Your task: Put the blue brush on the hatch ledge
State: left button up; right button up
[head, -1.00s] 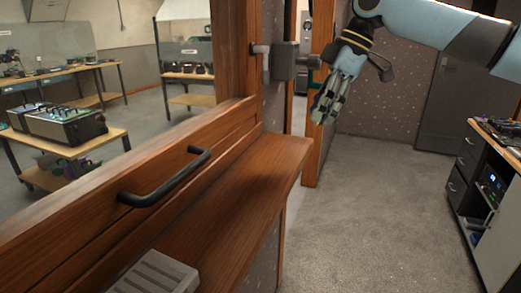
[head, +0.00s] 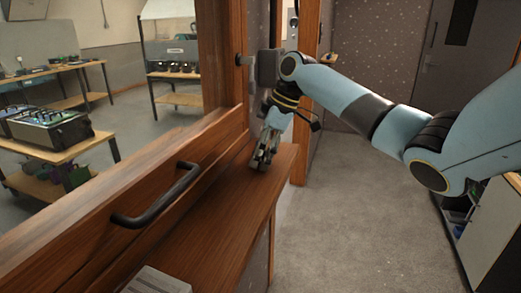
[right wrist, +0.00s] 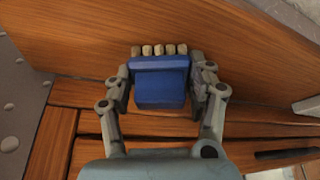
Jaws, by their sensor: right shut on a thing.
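The blue brush (right wrist: 160,88) shows in the right wrist view, with a row of pale bristle tufts at its far end. My right gripper (right wrist: 161,76) is shut on it, one finger on each side. In the head view my right gripper (head: 261,158) points down over the far end of the wooden hatch ledge (head: 224,212). The brush is hardly visible there, hidden by the fingers. I cannot tell whether the brush touches the ledge. My left gripper is not in view.
A black handle (head: 158,199) sits on the wooden hatch panel left of the ledge. A grey ribbed item (head: 156,280) lies at the ledge's near end. A grey latch block (head: 266,68) is on the frame beyond my gripper. The ledge's middle is clear.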

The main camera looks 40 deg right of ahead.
jog(key=o, duration=1.1)
jog(key=shift+f, duration=0.1)
jog(key=b+v, duration=0.2)
jog(key=v, duration=1)
